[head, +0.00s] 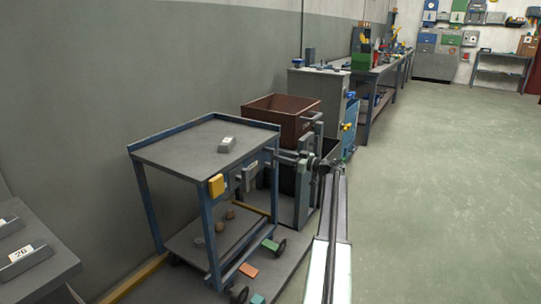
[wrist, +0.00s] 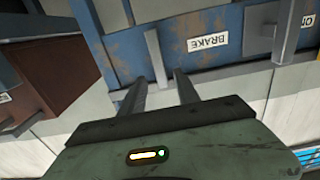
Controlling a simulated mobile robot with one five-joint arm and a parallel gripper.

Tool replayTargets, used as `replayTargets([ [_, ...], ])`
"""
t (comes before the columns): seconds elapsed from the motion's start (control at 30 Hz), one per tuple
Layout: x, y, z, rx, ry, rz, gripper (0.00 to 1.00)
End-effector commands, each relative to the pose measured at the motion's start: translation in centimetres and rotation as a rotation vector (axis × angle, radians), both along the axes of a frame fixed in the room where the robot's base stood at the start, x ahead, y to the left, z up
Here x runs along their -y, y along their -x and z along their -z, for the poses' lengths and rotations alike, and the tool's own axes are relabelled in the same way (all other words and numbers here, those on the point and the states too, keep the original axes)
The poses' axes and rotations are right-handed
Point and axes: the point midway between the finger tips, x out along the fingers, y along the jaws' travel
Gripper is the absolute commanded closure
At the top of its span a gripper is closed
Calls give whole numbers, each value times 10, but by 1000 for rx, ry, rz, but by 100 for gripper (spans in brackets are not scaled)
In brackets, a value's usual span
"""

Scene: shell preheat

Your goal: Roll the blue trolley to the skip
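The blue trolley (head: 203,143) stands beside the grey wall in the head view, with a grey top, a lower shelf and small dark wheels. In the wrist view its rusty blue panel (wrist: 130,40) carries a white BRAKE label and a small grey lever (wrist: 155,55). My gripper (wrist: 162,85) is open; its fingertips are on either side of the lever's lower end, with gaps showing. The rusty brown skip (head: 280,120) stands behind the trolley. It also shows in the wrist view (wrist: 50,65).
A grey cabinet (head: 318,90) and long bench stand beyond. The floor (head: 440,180) to the right is clear.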

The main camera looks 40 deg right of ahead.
Motion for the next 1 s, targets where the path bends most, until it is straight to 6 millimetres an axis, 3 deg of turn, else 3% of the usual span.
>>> replayTargets([
  [0.2, -11, -41, 0, 0, 0, -5, 62],
  [0.47, -14, -48, 0, 0, 0, -4, 62],
  [0.5, -14, -48, 0, 0, 0, -4, 65],
  [0.63, -14, -48, 0, 0, 0, -5, 100],
  [1.0, -15, -48, 0, 0, 0, -6, 100],
])
